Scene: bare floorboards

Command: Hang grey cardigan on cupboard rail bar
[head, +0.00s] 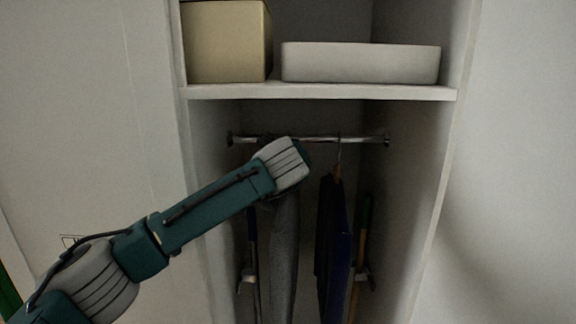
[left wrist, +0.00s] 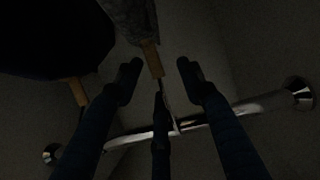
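The grey cardigan (head: 284,255) hangs in the cupboard below the end of my left arm; in the left wrist view it shows at the top (left wrist: 133,18). Its wooden hanger (left wrist: 152,60) has a thin metal hook that reaches the rail bar (left wrist: 240,107) and appears to be over it. The rail bar (head: 318,139) crosses the cupboard under the shelf. My left gripper (left wrist: 157,72) is open, its fingers on either side of the hanger neck with gaps showing. In the head view my arm hides these fingers and the hanger top. My right gripper is out of view.
A dark navy garment (head: 334,245) hangs on the rail to the right of the cardigan. Long poles (head: 362,245) stand at the cupboard's sides. The shelf (head: 320,92) above holds a beige box (head: 226,42) and a white tray (head: 360,64).

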